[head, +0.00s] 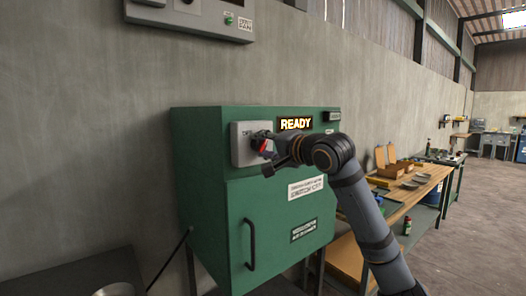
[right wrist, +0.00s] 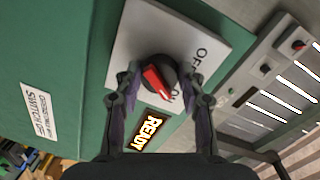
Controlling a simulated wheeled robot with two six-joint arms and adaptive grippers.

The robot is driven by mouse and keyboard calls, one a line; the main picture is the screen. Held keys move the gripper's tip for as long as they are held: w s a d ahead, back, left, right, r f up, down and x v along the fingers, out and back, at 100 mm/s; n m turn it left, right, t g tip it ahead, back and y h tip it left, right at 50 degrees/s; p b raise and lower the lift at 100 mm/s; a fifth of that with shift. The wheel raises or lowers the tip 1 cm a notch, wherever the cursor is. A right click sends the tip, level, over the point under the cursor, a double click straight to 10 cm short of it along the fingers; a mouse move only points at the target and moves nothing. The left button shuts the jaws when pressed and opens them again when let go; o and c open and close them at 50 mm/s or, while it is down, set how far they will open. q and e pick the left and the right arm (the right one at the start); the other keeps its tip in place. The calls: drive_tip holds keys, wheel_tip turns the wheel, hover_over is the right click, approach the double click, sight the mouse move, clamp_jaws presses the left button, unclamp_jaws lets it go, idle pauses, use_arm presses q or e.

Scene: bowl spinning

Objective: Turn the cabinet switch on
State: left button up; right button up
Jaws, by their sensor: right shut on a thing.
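The green cabinet (head: 275,205) stands against the wall with its handled door shut. A light grey switch plate (head: 239,146) is on its upper front; in the right wrist view the plate (right wrist: 135,35) shows an OFF label and a partly hidden ON label. The black rotary switch with a red handle (right wrist: 157,80) sits on the plate, its red handle slanting towards the ON side. My right gripper (head: 267,148) is at the switch, its fingers on both sides of the knob and shut on it. A READY sign (head: 295,124) glows yellow beside the plate. My left gripper is not in view.
A grey panel (head: 190,14) hangs on the wall above the cabinet. A wooden workbench (head: 415,195) with boxes and bowls stands at the right. A dark surface (head: 75,278) is at the lower left. Open floor lies at the far right.

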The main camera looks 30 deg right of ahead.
drive_tip(key=shift+r+m+b, duration=0.1)
drive_tip(key=shift+m+b, duration=0.3)
drive_tip(key=shift+m, duration=0.7)
drive_tip(key=o, duration=1.2)
